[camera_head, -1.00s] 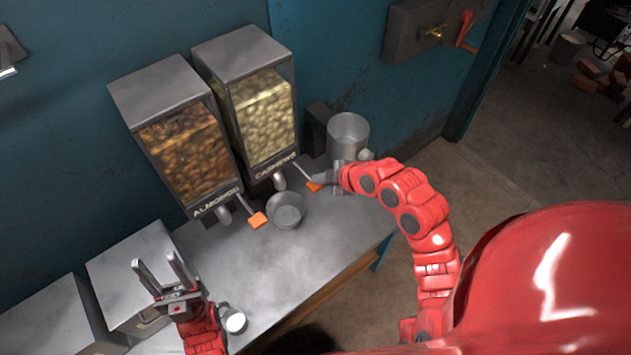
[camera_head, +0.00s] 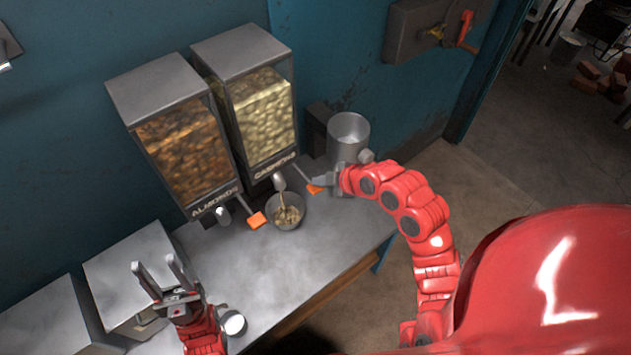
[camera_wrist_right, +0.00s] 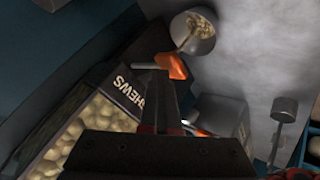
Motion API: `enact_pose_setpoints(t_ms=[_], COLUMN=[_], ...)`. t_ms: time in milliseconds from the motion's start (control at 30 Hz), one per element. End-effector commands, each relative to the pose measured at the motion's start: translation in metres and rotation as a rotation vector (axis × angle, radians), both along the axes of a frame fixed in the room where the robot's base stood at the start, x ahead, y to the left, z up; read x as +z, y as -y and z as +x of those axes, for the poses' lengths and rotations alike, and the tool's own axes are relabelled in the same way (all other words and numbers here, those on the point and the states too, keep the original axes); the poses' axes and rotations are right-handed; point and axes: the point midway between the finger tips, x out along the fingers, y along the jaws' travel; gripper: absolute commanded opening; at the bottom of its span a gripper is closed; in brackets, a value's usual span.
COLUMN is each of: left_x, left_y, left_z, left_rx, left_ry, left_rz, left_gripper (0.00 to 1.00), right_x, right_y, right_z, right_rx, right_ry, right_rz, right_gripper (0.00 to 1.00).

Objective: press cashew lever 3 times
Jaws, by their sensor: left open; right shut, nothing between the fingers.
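The cashew dispenser (camera_head: 262,112) stands against the wall, its label also showing in the right wrist view (camera_wrist_right: 130,92). Its lever has an orange tip (camera_head: 314,188), also seen in the right wrist view (camera_wrist_right: 177,66). My right gripper (camera_head: 318,180) is shut and empty, at the cashew lever; its fingers partly hide the lever. A metal bowl (camera_head: 297,222) sits below the cashew spout; nuts stream into it and some lie inside, as the right wrist view (camera_wrist_right: 207,45) also shows. My left gripper (camera_head: 160,277) is open and empty, at lower left, away from the dispensers.
The almond dispenser (camera_head: 182,142) stands left of the cashew one, with its orange-tipped lever (camera_head: 257,220) close to the bowl. A metal pot (camera_head: 348,135) stands at the back right. Metal boxes (camera_head: 130,265) are at left.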

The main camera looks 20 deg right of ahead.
Motion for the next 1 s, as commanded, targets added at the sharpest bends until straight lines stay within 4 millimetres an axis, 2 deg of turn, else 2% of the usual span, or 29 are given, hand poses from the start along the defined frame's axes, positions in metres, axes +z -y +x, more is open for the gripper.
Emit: enact_pose_setpoints(t_ms=[467,1000], left_x=[0.0,0.009], left_y=[0.0,0.0], left_z=[0.0,0.0], left_rx=[0.0,0.0], left_ry=[0.0,0.0], left_rz=[0.0,0.0], left_gripper=[0.5,0.5], right_x=[0.001,0.031], right_y=[0.001,0.001], right_z=[0.0,0.0], right_rx=[-0.001,-0.001], right_ry=[-0.003,-0.001], right_rz=[-0.001,0.0], right_gripper=[0.0,0.0])
